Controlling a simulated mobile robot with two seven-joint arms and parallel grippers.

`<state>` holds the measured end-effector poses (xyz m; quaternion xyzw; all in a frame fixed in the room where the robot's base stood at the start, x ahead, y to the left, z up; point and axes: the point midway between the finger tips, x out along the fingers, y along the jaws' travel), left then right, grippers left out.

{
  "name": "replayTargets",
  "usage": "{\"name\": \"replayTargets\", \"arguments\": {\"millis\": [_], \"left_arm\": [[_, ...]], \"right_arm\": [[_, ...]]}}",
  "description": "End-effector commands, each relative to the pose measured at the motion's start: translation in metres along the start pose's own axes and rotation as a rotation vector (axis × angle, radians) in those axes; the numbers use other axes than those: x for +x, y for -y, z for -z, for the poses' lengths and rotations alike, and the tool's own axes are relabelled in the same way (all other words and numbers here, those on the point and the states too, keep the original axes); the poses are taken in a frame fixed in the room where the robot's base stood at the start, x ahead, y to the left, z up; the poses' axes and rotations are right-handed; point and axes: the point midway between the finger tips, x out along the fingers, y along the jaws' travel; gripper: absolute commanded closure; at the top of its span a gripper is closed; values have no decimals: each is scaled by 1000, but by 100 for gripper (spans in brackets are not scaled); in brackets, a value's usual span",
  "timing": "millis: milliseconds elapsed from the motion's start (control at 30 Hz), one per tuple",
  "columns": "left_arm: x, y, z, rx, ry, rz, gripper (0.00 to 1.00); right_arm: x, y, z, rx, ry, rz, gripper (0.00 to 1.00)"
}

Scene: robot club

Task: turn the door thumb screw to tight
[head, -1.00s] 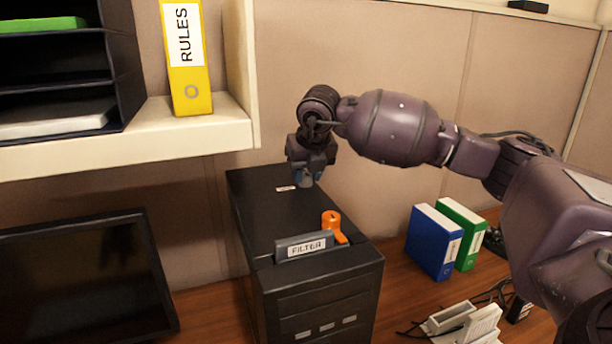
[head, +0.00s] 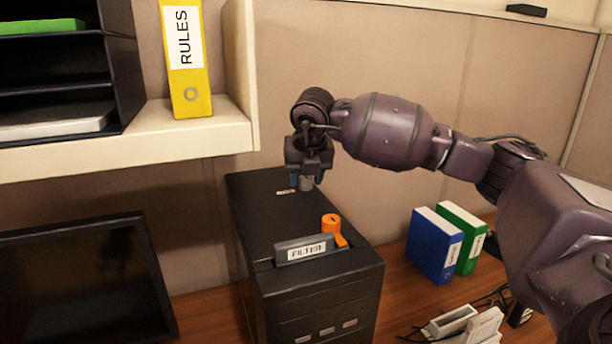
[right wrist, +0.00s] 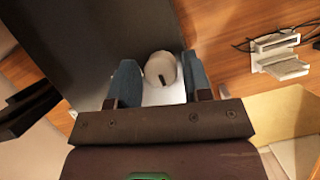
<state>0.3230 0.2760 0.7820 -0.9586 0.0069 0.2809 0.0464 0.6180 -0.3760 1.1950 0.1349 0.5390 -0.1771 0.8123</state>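The thumb screw is a pale grey round knob with a black mark on its top. It shows between my fingers in the right wrist view (right wrist: 162,69), above a white patch. In the head view the knob (head: 306,184) is partly visible under my right gripper (head: 306,179), at the back of the black case's top. The gripper points down with its two blue fingers on either side of the knob. Narrow gaps seem to show beside it in the wrist view, so the fingers look open around it. A small label (head: 286,191) lies left of the knob. My left gripper is out of view.
The black case (head: 265,222) carries a FILTER tab (head: 304,249) and an orange lever (head: 332,226) near its front. A dark monitor (head: 85,285) stands left, blue (head: 435,245) and green (head: 462,236) binders right. A shelf (head: 190,140) overhangs at upper left.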

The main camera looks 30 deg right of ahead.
Motion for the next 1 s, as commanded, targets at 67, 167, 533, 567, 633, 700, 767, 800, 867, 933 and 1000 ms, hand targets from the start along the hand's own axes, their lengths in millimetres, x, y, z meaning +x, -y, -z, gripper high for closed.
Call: {"name": "replayTargets", "arguments": {"millis": [67, 167, 533, 567, 633, 700, 767, 800, 867, 933, 1000], "left_arm": [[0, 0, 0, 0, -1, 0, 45], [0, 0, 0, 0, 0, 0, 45], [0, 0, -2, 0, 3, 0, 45], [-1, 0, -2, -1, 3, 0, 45], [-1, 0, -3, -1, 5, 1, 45], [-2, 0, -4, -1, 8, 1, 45], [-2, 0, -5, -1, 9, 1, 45], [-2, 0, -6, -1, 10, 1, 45], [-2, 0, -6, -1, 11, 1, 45], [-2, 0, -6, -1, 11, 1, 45], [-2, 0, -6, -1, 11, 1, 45]], "right_arm": [[0, 0, 0, -1, 0, 0, 43], [0, 0, 0, -1, 0, 0, 42], [-16, 0, -1, -2, 3, 0, 42], [-20, 0, -1, -2, 3, -1, 42], [-32, 0, -1, -2, 4, 0, 42], [-45, 0, -1, -3, 4, -1, 42], [-57, 0, 0, -3, 4, -1, 42], [-64, 0, -1, -2, 3, 0, 42], [-74, 0, -1, -1, 4, -1, 42], [-85, 0, 0, -1, 3, 0, 42], [-93, 0, 0, -2, 2, -1, 42]]}}
